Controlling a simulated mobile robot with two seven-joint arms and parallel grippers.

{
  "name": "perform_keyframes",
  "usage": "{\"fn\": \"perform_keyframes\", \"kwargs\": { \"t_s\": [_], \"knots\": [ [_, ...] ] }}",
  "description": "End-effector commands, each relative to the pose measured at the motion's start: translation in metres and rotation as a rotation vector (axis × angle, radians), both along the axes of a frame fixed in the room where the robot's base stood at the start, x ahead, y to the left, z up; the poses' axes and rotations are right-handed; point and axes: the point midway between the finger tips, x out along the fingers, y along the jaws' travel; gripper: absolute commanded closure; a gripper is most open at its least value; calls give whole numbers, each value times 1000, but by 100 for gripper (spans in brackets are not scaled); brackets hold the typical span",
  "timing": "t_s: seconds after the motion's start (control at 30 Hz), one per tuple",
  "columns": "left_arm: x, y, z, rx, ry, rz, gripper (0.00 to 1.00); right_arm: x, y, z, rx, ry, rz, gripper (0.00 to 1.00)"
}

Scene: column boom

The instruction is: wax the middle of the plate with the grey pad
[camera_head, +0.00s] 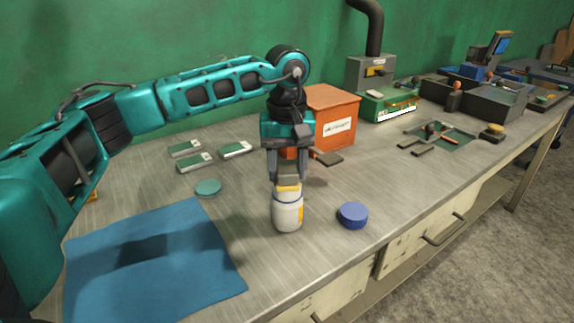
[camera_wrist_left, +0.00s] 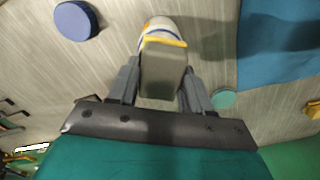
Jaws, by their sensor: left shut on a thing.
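My left gripper (camera_head: 288,180) points down and is shut on the grey pad (camera_wrist_left: 165,68), a grey block with a yellow layer at its lower end. The pad's yellow part shows in the head view just over a white jar (camera_head: 287,212) with a yellow patch. The pad is at the jar's top; I cannot tell whether it touches. The jar's mouth is mostly hidden. A dark rectangular patch (camera_head: 142,250) lies on the blue mat (camera_head: 205,275) at lower left; I cannot tell whether it is the plate or a shadow. My right gripper is in neither view.
A blue round lid (camera_head: 353,214) lies right of the jar, and a teal disc (camera_head: 208,187) lies left. Several small flat boxes (camera_head: 195,161) and an orange box (camera_head: 333,118) stand behind. The bench's front edge is close to the jar. Tools and bins fill the far right.

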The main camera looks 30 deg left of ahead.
Motion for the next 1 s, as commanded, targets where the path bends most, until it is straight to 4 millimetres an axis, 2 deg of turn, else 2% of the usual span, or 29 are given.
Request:
{"fn": "perform_keyframes", "kwargs": {
  "t_s": [0.53, 1.0],
  "knots": [
    [0, 0, 0, 1, 3, -1, 76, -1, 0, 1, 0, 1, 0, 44],
    [0, 0, 38, -1, 1, -1, 76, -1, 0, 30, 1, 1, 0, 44]
  ]
}}
